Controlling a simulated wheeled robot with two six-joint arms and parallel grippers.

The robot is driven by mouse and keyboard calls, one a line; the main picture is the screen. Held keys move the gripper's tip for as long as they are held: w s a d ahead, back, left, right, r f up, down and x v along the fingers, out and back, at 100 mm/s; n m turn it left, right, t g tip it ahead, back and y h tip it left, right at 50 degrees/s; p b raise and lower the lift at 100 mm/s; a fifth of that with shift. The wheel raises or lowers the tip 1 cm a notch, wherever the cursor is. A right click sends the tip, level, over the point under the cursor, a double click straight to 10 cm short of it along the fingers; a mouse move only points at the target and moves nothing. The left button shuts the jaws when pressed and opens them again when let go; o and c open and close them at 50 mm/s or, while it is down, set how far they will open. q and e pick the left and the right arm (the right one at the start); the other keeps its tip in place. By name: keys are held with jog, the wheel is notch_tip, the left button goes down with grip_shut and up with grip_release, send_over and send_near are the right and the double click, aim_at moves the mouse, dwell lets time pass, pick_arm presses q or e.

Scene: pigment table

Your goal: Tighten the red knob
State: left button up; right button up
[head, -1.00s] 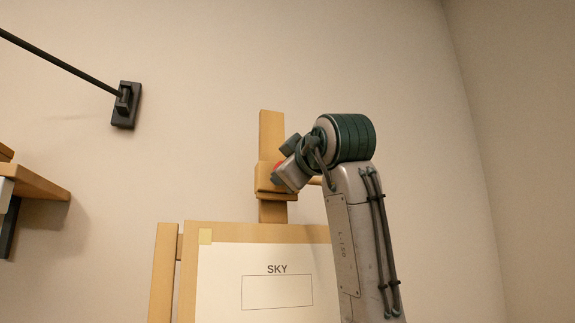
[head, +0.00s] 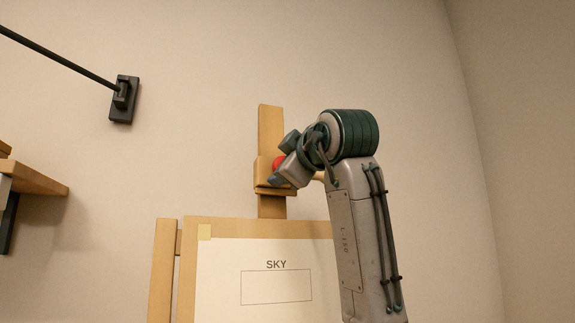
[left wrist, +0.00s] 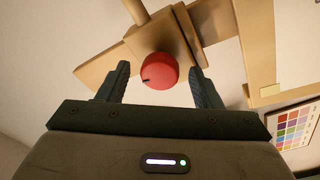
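The red knob (head: 279,162) is on the wooden easel's upright post (head: 271,128), above the board; my left gripper partly hides it in the head view. In the left wrist view the red knob (left wrist: 160,71) is round, with a dark mark at its lower left rim. My left gripper (left wrist: 159,68) is open, with one finger on each side of the knob. Gaps show between the knob and both fingers there. My right gripper is in neither view.
The easel board (head: 190,270) holds a white sheet (head: 225,275) marked SKY, below the knob. A black wall bracket with a rod (head: 123,100) is at upper left. A wooden shelf (head: 38,180) is at left. A colour chart (left wrist: 294,125) shows at right in the wrist view.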

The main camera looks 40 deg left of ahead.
pick_arm(q)
jog(key=b+v, duration=0.2)
jog(key=v, duration=0.9)
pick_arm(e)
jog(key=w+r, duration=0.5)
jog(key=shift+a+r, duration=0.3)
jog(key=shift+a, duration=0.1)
pick_arm(q)
jog(key=shift+w, duration=0.1)
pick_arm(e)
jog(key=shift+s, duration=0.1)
